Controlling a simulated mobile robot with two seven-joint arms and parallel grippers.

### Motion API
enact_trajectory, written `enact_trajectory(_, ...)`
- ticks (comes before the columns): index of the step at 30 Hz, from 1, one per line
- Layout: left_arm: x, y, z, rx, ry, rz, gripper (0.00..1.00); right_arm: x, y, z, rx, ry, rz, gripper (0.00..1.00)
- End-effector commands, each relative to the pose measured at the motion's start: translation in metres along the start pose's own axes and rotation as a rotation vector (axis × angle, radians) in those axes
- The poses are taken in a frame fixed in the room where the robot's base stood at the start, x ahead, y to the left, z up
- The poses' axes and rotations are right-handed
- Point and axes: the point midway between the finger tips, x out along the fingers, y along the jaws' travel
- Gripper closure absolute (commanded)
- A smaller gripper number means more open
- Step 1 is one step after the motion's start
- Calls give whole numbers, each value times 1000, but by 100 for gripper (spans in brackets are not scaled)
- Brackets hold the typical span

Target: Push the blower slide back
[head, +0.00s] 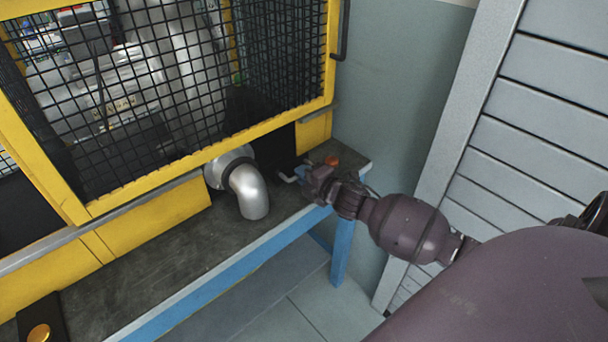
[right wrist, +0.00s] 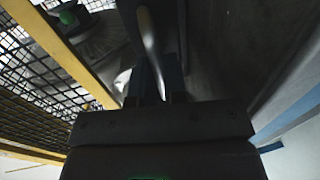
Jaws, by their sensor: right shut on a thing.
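My right gripper (head: 308,178) reaches in from the right over the bench's far right end. It is shut on a thin metal handle (head: 288,179) beside a small blue part, which I take to be the blower slide (head: 300,172). In the right wrist view the pale handle bar (right wrist: 150,42) runs up from between the dark fingers (right wrist: 161,92). The gripper hides much of the slide, so its position along its travel cannot be told. A silver elbow pipe (head: 249,192) stands left of the gripper, apart from it. My left gripper is not in view.
A yellow-framed black mesh cage (head: 150,95) stands behind the bench (head: 165,270). An orange-red knob (head: 332,160) is just behind my right gripper. A black box with an orange button (head: 40,333) is at lower left.

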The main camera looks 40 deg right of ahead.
Motion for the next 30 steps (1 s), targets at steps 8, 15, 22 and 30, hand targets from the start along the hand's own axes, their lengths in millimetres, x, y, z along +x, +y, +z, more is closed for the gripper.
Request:
enact_trajectory(8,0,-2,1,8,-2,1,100,10,2,0,-1,0,1,100)
enact_trajectory(15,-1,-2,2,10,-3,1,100,47,11,1,-1,-1,4,100)
enact_trajectory(22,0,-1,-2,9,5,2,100,63,14,1,0,-1,2,100)
enact_trajectory(30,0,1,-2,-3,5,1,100,64,15,1,0,-1,4,100)
